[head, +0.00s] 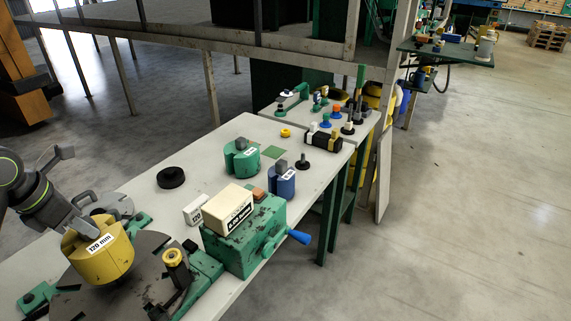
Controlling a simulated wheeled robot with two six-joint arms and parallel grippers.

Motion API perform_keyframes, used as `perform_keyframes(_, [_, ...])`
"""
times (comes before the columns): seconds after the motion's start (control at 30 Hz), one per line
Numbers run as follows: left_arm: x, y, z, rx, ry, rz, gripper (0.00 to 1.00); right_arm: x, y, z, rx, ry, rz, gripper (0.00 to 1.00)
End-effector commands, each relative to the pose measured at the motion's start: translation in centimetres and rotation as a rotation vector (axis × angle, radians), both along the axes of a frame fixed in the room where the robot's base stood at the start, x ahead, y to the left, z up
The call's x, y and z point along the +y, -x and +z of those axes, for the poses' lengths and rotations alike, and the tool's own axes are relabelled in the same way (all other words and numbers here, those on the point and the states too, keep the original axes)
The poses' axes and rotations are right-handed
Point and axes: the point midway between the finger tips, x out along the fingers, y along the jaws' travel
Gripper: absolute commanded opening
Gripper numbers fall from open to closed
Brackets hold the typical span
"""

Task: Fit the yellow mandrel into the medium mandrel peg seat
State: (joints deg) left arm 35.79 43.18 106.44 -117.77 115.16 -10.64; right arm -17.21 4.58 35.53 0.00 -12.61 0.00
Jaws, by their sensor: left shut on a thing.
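The yellow mandrel (102,262), labelled 120 mm, is at the lower left, over the dark round plate (65,289) on the table. My left gripper (82,226) comes in from the left and is shut on the top of the mandrel. The mandrel looks slightly tilted. Its underside is hidden, so I cannot tell whether it touches the plate. I cannot make out the medium mandrel peg seat; it may be hidden by the mandrel. My right gripper is not in view.
A green vise-like block (243,244) with a cream box (228,209) on top stands right of the plate. Behind are a green mandrel (241,160), a blue mandrel (281,184) and a black ring (171,178). A brass-topped fitting (174,260) stands close beside the yellow mandrel.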

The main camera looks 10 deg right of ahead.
Motion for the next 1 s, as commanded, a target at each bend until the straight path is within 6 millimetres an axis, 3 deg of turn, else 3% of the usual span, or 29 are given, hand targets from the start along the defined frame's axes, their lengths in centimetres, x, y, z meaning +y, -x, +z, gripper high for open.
perform_keyframes(0.17, [0.0,0.0,0.8,-0.003,0.000,0.000,0.00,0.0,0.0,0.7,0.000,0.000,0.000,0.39])
perform_keyframes(0.73, [0.0,0.0,6.1,-0.003,0.000,0.000,0.00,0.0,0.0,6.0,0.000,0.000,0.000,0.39])
perform_keyframes(1.0, [0.0,0.0,6.4,-0.003,0.000,0.000,0.00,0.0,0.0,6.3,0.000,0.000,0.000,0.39])
